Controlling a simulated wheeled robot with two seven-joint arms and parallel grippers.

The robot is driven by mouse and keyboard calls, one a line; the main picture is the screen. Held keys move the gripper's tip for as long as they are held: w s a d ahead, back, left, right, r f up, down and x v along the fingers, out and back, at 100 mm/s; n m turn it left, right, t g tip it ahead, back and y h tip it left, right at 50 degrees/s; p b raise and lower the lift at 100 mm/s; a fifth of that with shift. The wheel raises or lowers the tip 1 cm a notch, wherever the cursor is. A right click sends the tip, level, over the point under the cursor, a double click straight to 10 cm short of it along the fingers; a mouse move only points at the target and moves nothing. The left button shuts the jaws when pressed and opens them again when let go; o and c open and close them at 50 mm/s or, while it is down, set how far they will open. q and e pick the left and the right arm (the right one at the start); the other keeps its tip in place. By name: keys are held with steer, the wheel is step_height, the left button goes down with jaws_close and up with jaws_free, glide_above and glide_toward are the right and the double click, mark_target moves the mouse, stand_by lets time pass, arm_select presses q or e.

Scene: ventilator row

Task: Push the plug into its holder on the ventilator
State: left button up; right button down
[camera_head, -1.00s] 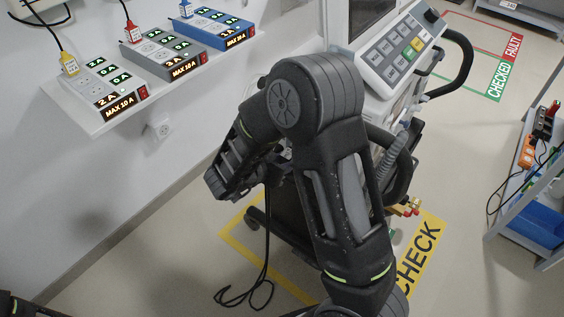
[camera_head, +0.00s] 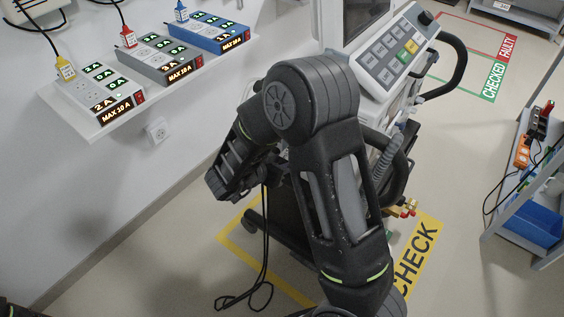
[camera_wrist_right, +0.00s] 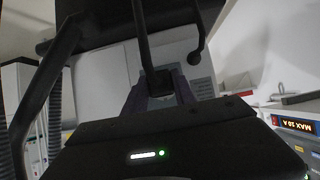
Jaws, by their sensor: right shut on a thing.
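The ventilator (camera_head: 395,62) stands at the centre right, with a grey keypad panel on top and a dark lower part behind my right arm. My right gripper (camera_head: 272,173) is beside it, largely covered by my own arm links. In the right wrist view the right gripper (camera_wrist_right: 160,88) is shut on the black plug (camera_wrist_right: 158,80), whose thick cable runs up out of the picture. In the head view the black cable (camera_head: 266,235) hangs from the gripper and ends in loops near the floor. I cannot make out the holder.
A wall shelf (camera_head: 95,133) at the left bears several power strips with lit displays. A wall socket (camera_head: 158,130) is below it. A grey cart with a blue bin (camera_head: 533,222) stands at the right. Yellow CHECK floor marking (camera_head: 416,255) surrounds the ventilator.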

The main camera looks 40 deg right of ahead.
steer(key=shift+d+r, duration=0.1)
steer(key=c, duration=0.9)
jaws_free()
steer(key=shift+c, duration=0.2)
steer(key=p+v, duration=0.1)
steer(key=v, duration=0.6)
steer(key=shift+a+r, duration=0.15)
steer(key=shift+a, duration=0.15)
